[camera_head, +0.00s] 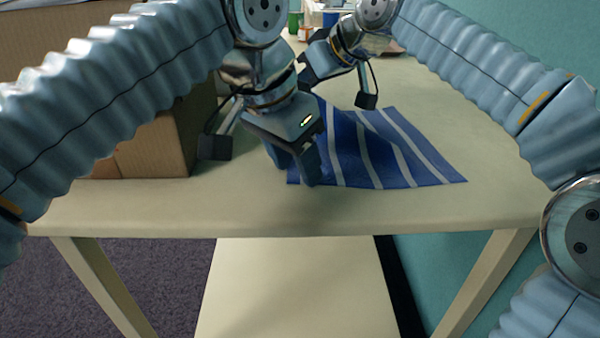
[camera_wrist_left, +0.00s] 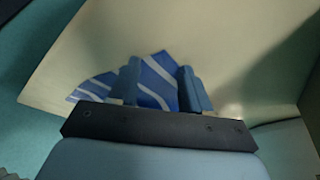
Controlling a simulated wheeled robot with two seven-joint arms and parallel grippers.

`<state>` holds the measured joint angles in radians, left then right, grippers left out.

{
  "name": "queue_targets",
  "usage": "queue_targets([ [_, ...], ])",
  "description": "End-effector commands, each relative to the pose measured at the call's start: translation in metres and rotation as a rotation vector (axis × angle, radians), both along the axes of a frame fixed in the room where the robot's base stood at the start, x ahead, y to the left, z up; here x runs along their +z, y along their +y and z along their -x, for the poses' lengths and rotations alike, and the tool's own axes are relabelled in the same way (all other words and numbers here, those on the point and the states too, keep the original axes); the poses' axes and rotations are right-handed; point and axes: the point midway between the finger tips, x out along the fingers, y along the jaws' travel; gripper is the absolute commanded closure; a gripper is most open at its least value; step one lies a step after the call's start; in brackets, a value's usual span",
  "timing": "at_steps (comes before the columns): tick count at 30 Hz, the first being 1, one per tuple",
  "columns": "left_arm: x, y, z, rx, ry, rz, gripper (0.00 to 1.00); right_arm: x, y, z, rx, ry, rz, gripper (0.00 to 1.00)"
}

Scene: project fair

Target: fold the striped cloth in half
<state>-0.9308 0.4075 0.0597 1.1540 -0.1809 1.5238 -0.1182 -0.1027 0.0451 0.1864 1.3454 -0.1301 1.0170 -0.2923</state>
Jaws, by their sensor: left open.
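The striped cloth (camera_head: 385,150), blue with white stripes, lies flat on the table (camera_head: 450,206) in the head view. Its left part is hidden behind my left gripper. My left gripper (camera_head: 299,176) points down at the cloth's near left corner, with its fingers apart. In the left wrist view the cloth (camera_wrist_left: 152,82) shows between and to the left of the fingers of my left gripper (camera_wrist_left: 160,88). I cannot tell if the fingers touch the cloth. My right gripper (camera_head: 312,70) is over the cloth's far side; its fingertips are partly hidden.
A cardboard box (camera_head: 150,145) stands on the table left of my left gripper. Several small items, one a green container (camera_head: 294,22), stand at the table's far end. A teal wall (camera_head: 520,50) is on the right. The table is clear in front and right of the cloth.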

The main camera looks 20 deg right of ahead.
Motion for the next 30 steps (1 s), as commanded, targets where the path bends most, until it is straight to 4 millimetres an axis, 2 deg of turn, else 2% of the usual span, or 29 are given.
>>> queue_targets([
  [13, -0.0017, -0.0007, -0.0004, 0.000, 0.000, 0.001, 0.53, 0.0000, 0.0000, 0.0000, 0.000, 0.000, 0.000, 1.00],
  [30, -0.0027, -0.0005, -0.0008, 0.000, 0.000, -0.002, 0.97, -0.0003, 0.0000, 0.0000, 0.000, 0.000, 0.000, 1.00],
])
